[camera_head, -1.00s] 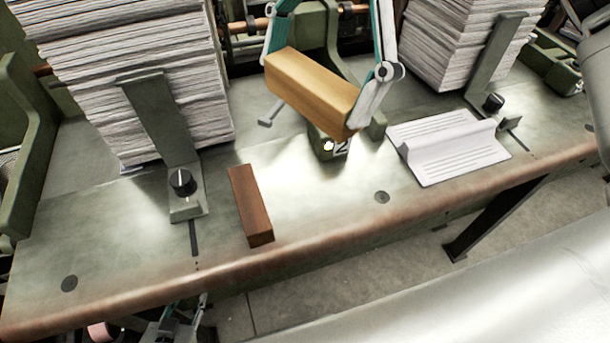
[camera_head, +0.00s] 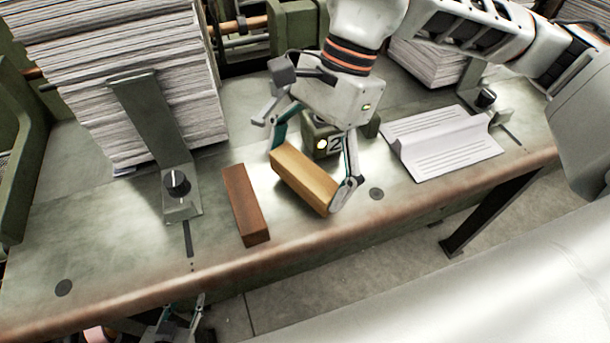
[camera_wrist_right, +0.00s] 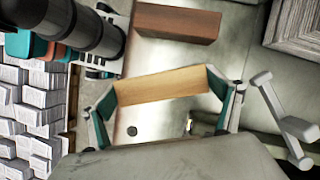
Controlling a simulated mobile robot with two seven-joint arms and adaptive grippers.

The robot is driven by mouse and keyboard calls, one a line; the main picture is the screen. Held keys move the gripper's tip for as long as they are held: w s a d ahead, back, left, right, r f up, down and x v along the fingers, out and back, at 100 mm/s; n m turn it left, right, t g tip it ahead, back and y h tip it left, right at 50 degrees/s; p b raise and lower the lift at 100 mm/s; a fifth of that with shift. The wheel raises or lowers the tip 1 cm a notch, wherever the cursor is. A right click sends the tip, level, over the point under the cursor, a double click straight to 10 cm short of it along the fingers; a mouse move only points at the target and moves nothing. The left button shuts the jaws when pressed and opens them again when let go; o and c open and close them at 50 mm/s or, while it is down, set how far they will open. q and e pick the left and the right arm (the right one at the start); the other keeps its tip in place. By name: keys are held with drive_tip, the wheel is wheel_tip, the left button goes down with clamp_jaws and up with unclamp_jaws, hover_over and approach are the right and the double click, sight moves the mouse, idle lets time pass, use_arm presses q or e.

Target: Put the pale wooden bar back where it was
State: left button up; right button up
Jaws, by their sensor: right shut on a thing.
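The pale wooden bar (camera_head: 304,182) is held lengthwise between the two fingertips of my right gripper (camera_head: 306,178). It is low over the bench, right of the dark brown bar (camera_head: 245,205); I cannot tell whether it touches the surface. In the right wrist view the pale bar (camera_wrist_right: 160,86) spans between the fingers, with the brown bar (camera_wrist_right: 177,23) beyond it. My left gripper (camera_head: 172,326) shows only partly at the bottom left, past the bench's front edge; its jaws are unclear.
A paper stack (camera_head: 130,80) with a metal stop (camera_head: 155,125) stands left. A folded printed sheet (camera_head: 445,145) lies right, near another stack (camera_head: 440,58). The bench's front strip (camera_head: 120,255) is clear.

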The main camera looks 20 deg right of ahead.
wheel_tip(320, 180, down, 2)
drive_tip(key=shift+f, duration=0.1)
drive_tip(key=shift+f, duration=0.15)
drive_tip(key=o, duration=0.9)
drive_tip(key=shift+r, duration=0.3)
drive_tip(key=v, duration=1.1)
drive_tip(key=shift+w+d+r, duration=0.1)
drive_tip(key=shift+d+r, duration=0.1)
drive_tip(key=shift+r, duration=0.15)
